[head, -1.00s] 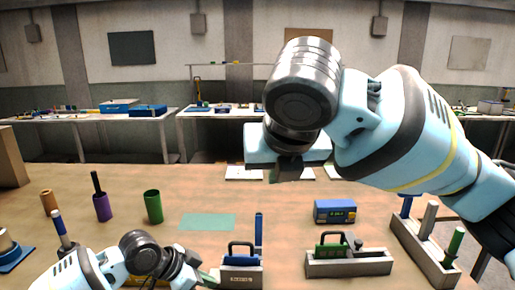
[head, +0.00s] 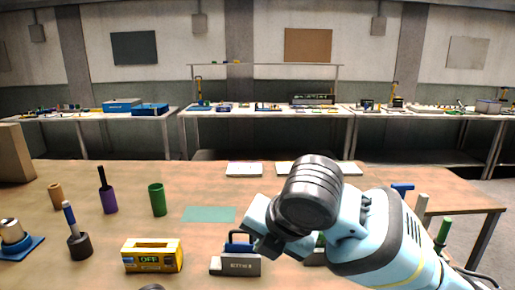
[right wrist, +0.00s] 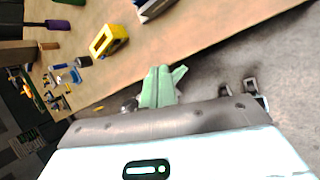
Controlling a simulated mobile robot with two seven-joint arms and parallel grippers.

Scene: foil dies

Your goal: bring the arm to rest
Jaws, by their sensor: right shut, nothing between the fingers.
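My right arm reaches in from the right in the head view, low over the front of the table. Its gripper body (head: 262,228) is in front of a grey block with a blue handle (head: 236,265), and I cannot tell from this view whether they touch. In the right wrist view the pale green fingers of my right gripper (right wrist: 158,88) are together with nothing between them. Only a dark sliver of my left arm shows at the bottom edge of the head view; its gripper is out of view.
On the wooden table (head: 110,228) are a yellow meter (head: 152,256), a green cup (head: 157,200), a purple cup (head: 109,201), a dark-based tool (head: 79,245) and a teal mat (head: 208,214). A rack holding a green handle (head: 443,231) is partly hidden behind my right arm.

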